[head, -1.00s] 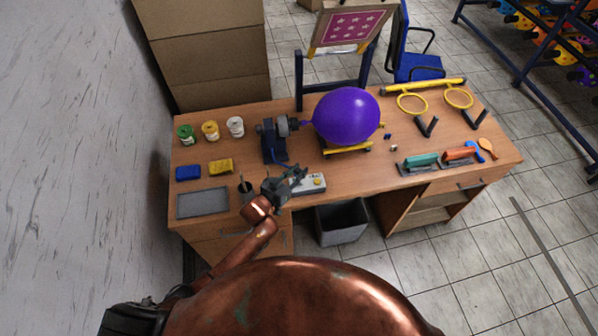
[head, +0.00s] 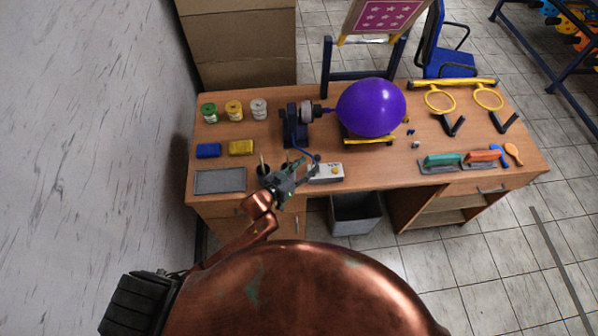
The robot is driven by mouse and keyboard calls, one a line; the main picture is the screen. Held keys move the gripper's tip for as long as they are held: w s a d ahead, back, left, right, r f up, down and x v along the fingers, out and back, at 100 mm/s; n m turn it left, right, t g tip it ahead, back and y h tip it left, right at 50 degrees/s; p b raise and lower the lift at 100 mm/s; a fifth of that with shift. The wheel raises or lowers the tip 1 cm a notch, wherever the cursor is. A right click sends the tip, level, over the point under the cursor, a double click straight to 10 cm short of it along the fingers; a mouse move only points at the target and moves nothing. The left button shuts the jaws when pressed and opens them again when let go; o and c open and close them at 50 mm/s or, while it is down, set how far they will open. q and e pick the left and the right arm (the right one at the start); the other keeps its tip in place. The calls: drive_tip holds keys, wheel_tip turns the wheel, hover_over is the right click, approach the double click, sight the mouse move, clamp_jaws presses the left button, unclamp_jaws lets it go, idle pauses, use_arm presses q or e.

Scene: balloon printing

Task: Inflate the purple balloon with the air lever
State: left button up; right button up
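The purple balloon (head: 371,107) is large and round. Its neck points left at the nozzle of the dark blue air pump (head: 296,128), and it rests over a yellow-railed stand (head: 369,140). A thin blue lever (head: 303,153) reaches from the pump down toward the front. My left gripper (head: 308,168) is over the front of the desk, close to the lever's end and left of the white control box (head: 328,173). Its fingers are small and overlap the lever area, so contact and opening are unclear. My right gripper is out of view.
The brown desk (head: 400,170) holds several spools (head: 234,110), blue and yellow blocks (head: 241,147) and a grey tray (head: 220,181) at left. Yellow rings (head: 439,98) and handled tools (head: 443,160) are at right. A print frame (head: 382,20) stands behind; a bin (head: 355,214) is below.

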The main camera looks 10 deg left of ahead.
use_arm(q)
drive_tip(key=shift+v, duration=2.6)
